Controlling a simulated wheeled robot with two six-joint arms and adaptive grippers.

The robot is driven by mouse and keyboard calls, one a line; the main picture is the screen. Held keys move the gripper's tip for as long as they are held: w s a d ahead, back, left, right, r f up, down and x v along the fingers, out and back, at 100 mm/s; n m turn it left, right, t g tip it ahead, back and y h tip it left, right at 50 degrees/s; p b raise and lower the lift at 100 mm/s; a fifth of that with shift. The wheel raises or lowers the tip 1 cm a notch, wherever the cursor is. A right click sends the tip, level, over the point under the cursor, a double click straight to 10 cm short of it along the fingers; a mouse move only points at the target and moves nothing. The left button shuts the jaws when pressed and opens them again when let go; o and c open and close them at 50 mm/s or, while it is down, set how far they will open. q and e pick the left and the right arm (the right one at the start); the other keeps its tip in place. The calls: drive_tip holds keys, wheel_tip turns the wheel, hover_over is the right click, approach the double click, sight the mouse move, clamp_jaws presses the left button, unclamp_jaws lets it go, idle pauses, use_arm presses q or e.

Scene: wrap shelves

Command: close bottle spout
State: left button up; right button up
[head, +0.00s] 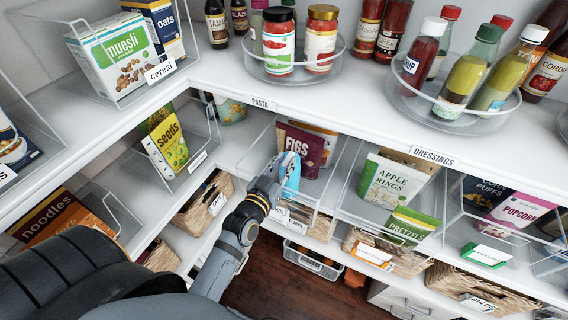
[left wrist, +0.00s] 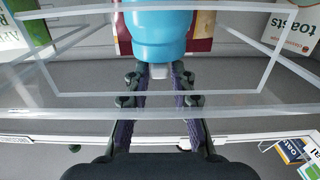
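A light blue bottle (head: 291,173) stands in the clear bin marked FIGS, at the middle shelf level in the head view. It also shows at the top of the left wrist view (left wrist: 158,35), with a small white part (left wrist: 160,71) at its near edge, which may be the spout. My left gripper (head: 276,170) is right at the bottle and partly covers it. In the left wrist view its two fingers (left wrist: 159,82) are apart, with the white part between the tips. I cannot tell whether they touch it. My right gripper is in neither view.
A maroon figs packet (head: 300,147) stands behind the bottle. The clear bin's wall (left wrist: 200,112) crosses in front of the fingers. An apple rings packet (head: 392,183) stands in the bin to the right. The upper shelf edge (head: 330,117) overhangs, with sauce jars and turntables above.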

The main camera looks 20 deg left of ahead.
sight(284, 164)
use_arm(q)
drive_tip(key=shift+o, duration=0.9)
drive_tip(key=shift+r, duration=0.3)
wheel_tip(284, 164, up, 10)
drive_tip(key=shift+f, duration=0.25)
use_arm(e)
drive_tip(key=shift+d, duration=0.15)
